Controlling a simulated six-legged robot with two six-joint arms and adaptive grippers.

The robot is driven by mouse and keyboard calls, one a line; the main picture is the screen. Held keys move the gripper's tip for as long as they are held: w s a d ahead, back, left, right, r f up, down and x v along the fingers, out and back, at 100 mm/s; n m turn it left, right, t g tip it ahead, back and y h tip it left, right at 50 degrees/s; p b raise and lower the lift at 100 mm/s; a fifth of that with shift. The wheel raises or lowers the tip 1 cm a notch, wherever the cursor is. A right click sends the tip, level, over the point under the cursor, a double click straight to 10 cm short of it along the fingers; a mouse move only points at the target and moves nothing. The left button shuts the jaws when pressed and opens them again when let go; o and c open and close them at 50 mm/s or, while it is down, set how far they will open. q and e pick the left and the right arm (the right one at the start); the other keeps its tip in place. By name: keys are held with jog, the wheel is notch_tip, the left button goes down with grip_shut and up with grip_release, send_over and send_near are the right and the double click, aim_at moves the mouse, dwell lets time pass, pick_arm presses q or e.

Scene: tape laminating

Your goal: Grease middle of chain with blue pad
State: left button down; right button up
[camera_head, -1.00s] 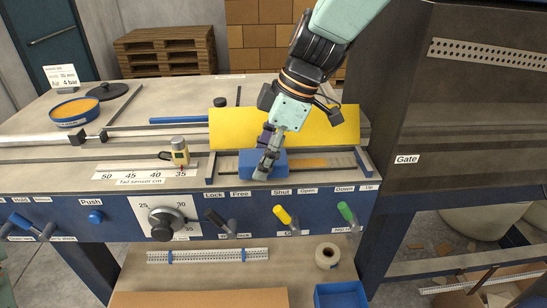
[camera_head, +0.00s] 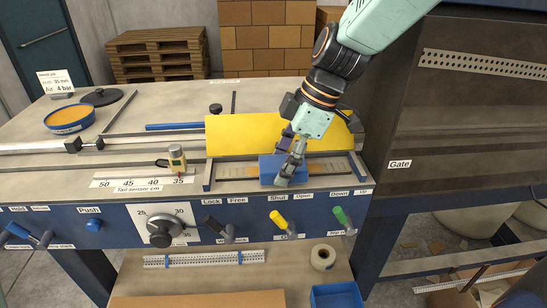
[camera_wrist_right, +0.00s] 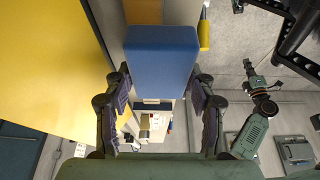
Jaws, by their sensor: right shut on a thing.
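The blue pad (camera_head: 272,168) sits over the long slot in front of the yellow plate. My right gripper (camera_head: 291,168) is shut on the blue pad from above. In the right wrist view the pad (camera_wrist_right: 162,55) is between the two fingers. The chain (camera_head: 240,170) shows as a brownish strip along the slot on both sides of the pad. The part of it under the pad is hidden. My left gripper is not in the head view.
The raised yellow plate (camera_head: 250,135) stands right behind the slot. A yellow sensor block (camera_head: 177,158) is left of the slot, and an orange-filled round tin (camera_head: 70,117) is at far left. Levers line the front panel. The dark gate housing (camera_head: 450,110) rises on the right.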

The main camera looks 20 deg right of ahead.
aim_at(304, 160)
jog(key=shift+s+d+p, duration=0.2)
jog(key=shift+d+p, duration=0.05)
jog(key=shift+d, duration=0.35)
jog(key=shift+s+d+p, duration=0.2)
jog(key=shift+d+p, duration=0.05)
jog(key=shift+d, duration=0.35)
jog(key=shift+s+d+r+p, duration=0.1)
jog(key=shift+s+d+p, duration=0.1)
jog(key=shift+d+p, duration=0.35)
jog(key=shift+s+d+r+p, duration=0.1)
jog(key=shift+d+p, duration=0.3)
jog(key=shift+p, duration=0.3)
jog(key=shift+w, duration=0.2)
